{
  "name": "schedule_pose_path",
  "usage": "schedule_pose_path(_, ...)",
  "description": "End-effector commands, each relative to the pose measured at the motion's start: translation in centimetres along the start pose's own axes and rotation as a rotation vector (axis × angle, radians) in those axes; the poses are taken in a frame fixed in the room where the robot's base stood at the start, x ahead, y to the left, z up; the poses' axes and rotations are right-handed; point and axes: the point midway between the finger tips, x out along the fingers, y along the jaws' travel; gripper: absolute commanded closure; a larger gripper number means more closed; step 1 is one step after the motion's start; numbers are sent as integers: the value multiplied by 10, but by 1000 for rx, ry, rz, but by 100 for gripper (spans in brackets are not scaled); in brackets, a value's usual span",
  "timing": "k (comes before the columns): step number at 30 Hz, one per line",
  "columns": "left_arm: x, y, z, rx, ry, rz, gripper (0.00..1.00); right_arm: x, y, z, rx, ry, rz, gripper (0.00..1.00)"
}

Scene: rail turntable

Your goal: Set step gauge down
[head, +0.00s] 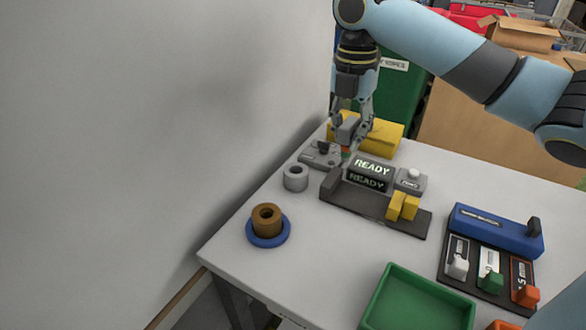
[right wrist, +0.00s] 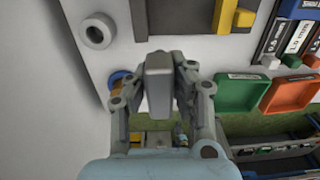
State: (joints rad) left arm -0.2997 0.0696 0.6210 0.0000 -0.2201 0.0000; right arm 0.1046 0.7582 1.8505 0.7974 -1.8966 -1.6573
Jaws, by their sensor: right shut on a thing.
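My right gripper (head: 351,124) is at the far left part of the table, pointing down, and is shut on a grey block, the step gauge (head: 346,133). Small dark, red and green parts show below the block in the head view, close to the left end of the READY display; I cannot tell whether it touches anything below. In the right wrist view the grey step gauge (right wrist: 158,78) sits between the two fingers (right wrist: 158,92). Its lower end is hidden there. My left gripper is not in view.
A dark fixture (head: 370,205) with yellow blocks and a READY display (head: 370,172) stands near the gripper. A grey plate (head: 318,157), grey ring (head: 295,178), yellow box (head: 385,134), brown ring on a blue base (head: 268,240), gauge rack (head: 474,279) and green tray (head: 415,303) surround it.

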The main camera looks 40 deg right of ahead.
Motion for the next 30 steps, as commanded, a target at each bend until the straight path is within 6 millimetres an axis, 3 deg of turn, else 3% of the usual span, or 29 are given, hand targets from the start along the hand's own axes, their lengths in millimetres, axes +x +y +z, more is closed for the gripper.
schedule_pose_path(5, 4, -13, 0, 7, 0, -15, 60, 8, 13, 5, 6, 7, 5, 100)
schedule_pose_path(12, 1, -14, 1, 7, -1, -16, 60, 40, 72, 4, 6, 10, 1, 100)
schedule_pose_path(18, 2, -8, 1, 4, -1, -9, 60, 62, 108, 7, 5, 4, -2, 100)
schedule_pose_path(23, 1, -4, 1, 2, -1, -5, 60, 70, 117, 7, 4, 1, -4, 100)
schedule_pose_path(30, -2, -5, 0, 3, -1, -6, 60, 103, 118, 7, 4, 1, -4, 100)
